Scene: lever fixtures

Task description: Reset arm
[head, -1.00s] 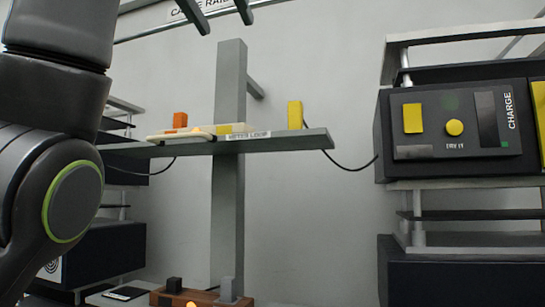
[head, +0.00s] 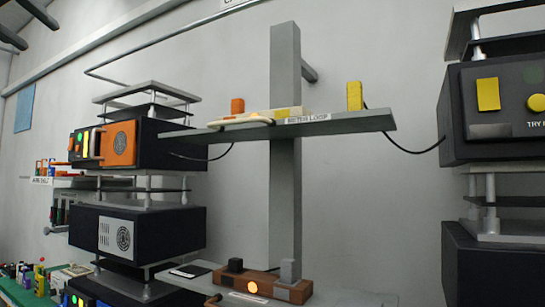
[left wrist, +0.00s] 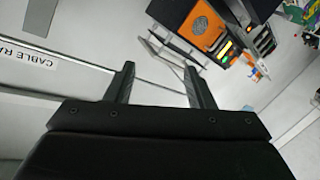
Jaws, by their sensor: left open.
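My left gripper (head: 41,37) is at the top left corner of the head view, its two dark fingers apart with nothing between them. In the left wrist view the same gripper (left wrist: 159,66) is open and empty, in front of the pale wall. It is raised and apart from the fixtures. My right gripper is not in view.
A black unit with an orange panel (head: 118,143) stands left, also in the wrist view (left wrist: 202,25). Another black unit (head: 465,120) stands right.

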